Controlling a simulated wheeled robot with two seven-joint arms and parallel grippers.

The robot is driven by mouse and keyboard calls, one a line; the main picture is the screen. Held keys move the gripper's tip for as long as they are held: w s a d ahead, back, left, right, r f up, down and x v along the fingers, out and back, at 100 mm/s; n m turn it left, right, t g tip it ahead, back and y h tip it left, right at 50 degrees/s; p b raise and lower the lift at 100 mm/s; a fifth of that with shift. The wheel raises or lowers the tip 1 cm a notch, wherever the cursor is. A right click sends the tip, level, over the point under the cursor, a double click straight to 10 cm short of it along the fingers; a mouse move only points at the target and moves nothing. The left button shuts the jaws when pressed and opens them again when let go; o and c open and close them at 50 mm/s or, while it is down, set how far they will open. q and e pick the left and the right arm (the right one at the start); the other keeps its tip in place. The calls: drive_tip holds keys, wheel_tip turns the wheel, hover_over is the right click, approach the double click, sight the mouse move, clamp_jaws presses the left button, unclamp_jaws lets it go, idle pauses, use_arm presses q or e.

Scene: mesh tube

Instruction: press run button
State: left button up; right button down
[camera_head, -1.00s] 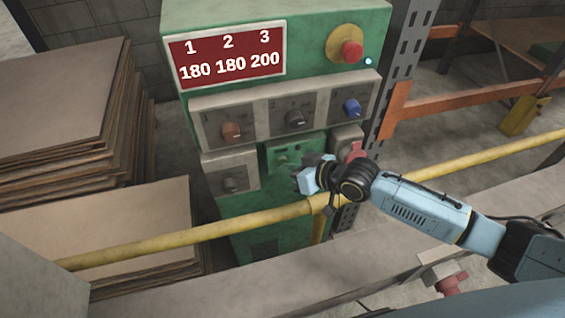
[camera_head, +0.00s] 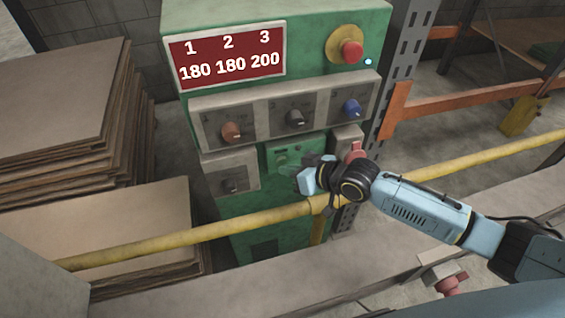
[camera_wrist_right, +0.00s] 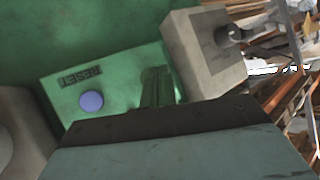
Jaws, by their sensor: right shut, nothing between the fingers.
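The small green button panel (camera_head: 298,150) is on the front of the green machine, below the row of dials. In the right wrist view, this panel (camera_wrist_right: 120,62) carries a RESET label and a blue button (camera_wrist_right: 92,101). I cannot make out a run label; part of the panel is hidden behind my gripper. My right gripper (camera_head: 291,171) is shut and empty, close in front of the panel's lower part. Its dark fingers (camera_wrist_right: 157,87) point at the panel, right of the blue button. I cannot tell whether they touch anything. My left gripper is out of view.
A red emergency stop (camera_head: 352,51) sits above the dials. A grey box with a red handle (camera_head: 357,151) is right of the panel. A yellow rail (camera_head: 180,237) crosses in front. Stacked boards (camera_head: 62,100) stand left.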

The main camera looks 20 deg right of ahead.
drive_tip(key=shift+w, duration=0.15)
idle(0.5)
drive_tip(key=shift+w, duration=0.3)
idle(0.3)
drive_tip(key=shift+s+p, duration=0.4)
